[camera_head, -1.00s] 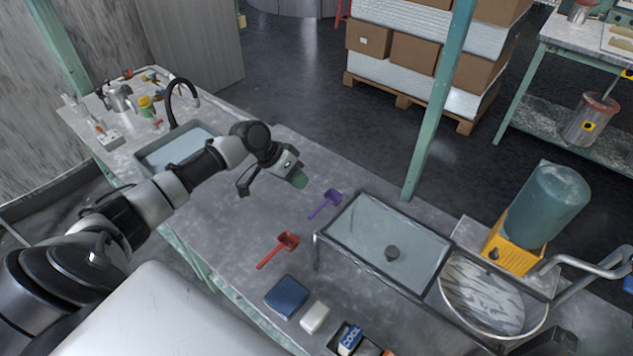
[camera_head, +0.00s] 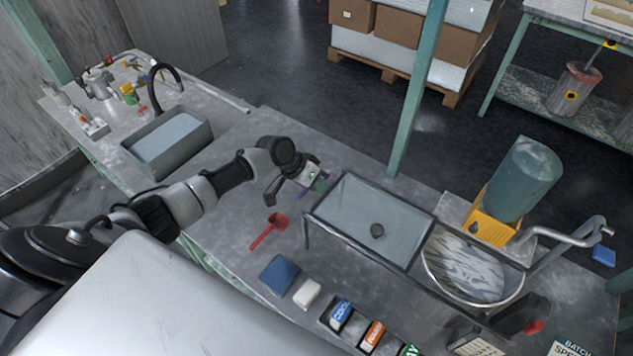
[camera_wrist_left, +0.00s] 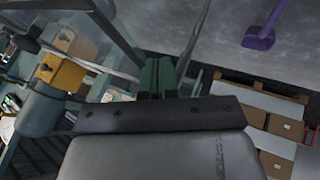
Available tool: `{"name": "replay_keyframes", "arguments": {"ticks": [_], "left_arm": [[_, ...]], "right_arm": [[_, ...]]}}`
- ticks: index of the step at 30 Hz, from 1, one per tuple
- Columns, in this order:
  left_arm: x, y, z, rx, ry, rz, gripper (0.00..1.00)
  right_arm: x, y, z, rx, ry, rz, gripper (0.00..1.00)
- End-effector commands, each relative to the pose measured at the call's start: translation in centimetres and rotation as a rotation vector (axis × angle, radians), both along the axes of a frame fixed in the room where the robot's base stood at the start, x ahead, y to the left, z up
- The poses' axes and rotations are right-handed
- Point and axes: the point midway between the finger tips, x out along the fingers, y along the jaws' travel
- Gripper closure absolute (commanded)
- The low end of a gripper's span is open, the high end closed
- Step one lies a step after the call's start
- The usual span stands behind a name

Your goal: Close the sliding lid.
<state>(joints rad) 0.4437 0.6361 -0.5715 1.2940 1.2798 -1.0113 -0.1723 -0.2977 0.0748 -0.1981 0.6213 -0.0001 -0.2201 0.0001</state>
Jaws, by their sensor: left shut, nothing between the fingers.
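My left gripper (camera_head: 319,185) is just left of the frame's far left corner, over the purple scoop, and apart from the knob. In the left wrist view its green fingers (camera_wrist_left: 158,77) are together and empty. My right gripper is not in view.
A red scoop (camera_head: 270,231), a blue box (camera_head: 279,273) and a white block (camera_head: 307,293) lie nearer me. The purple scoop (camera_wrist_left: 260,37) lies on the worktop. A round pan (camera_head: 470,268) and a yellow-based machine (camera_head: 494,218) stand right of the frame. A green post (camera_head: 412,110) rises behind.

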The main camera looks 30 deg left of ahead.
Motion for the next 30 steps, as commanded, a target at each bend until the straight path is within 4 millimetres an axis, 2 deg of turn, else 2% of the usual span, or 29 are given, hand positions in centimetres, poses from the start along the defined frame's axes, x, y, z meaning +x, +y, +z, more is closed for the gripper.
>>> {"name": "replay_keyframes", "arguments": {"ticks": [5, 11, 14, 24, 30], "left_arm": [[-0.1, -0.4, 0.1, -0.001, 0.000, -0.001, 1.00], [-0.5, -3.2, 0.4, -0.004, 0.000, -0.004, 1.00], [-0.8, -5.8, 0.5, -0.005, 0.001, -0.005, 1.00], [-2.3, -16.1, 0.4, -0.006, 0.001, -0.005, 1.00], [-3.0, -20.9, 0.3, -0.004, 0.000, -0.003, 1.00]], "right_arm": [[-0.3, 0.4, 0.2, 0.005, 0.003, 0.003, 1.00], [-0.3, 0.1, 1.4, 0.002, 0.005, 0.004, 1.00], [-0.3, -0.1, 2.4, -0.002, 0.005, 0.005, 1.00], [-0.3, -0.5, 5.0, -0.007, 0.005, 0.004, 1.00], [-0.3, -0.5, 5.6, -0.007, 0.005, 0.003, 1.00]]}}
